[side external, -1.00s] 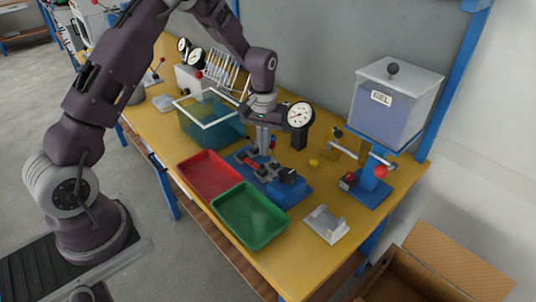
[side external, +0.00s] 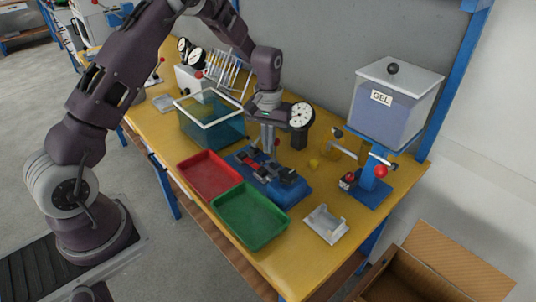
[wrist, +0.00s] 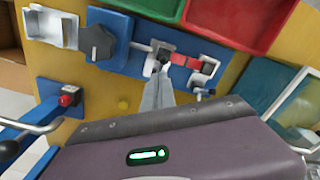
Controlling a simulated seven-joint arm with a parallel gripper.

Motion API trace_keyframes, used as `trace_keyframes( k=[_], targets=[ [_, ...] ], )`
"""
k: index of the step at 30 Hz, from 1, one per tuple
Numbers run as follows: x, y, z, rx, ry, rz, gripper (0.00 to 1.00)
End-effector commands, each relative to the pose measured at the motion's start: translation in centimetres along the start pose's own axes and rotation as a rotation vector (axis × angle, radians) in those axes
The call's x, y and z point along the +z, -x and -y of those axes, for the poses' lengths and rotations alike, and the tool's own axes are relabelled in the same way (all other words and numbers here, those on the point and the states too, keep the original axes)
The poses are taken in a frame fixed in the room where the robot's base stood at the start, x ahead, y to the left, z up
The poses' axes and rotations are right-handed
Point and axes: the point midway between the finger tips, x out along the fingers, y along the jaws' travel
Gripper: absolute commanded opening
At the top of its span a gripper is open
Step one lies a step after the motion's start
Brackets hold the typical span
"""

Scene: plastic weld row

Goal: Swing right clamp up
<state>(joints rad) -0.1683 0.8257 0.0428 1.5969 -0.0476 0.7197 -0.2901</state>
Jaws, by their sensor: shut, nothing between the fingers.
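The blue weld fixture (side external: 292,190) stands on the yellow bench. It also shows in the wrist view (wrist: 118,57), with a dark block (wrist: 97,42) at its left end and a red piece with grey ends (wrist: 186,60) on its right part. Pale metal clamp parts (wrist: 150,64) lie beside the red piece. My gripper (wrist: 161,70) is shut and empty, pointing down, its tips at these metal parts. I cannot tell whether they touch. The fingers hide part of the clamp, and which clamp is the right one is unclear. In the side view my gripper (side external: 267,148) is over the fixture's back edge.
A red tray (side external: 208,170) and a green tray (side external: 250,222) lie in front of the fixture. A water tank (side external: 215,128) stands left, a dial gauge (side external: 302,115) close behind my wrist. A GEL dispenser (side external: 395,108) and a metal bracket (side external: 325,223) are to the right.

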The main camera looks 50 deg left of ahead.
Motion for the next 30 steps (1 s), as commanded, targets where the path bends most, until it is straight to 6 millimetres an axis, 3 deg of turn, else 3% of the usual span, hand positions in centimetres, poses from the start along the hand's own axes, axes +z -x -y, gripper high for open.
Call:
trace_keyframes(
  k=[30],
  targets=[
    [-1.5,-0.5,-0.8,0.0,0.0,0.0,0.0]
  ],
)
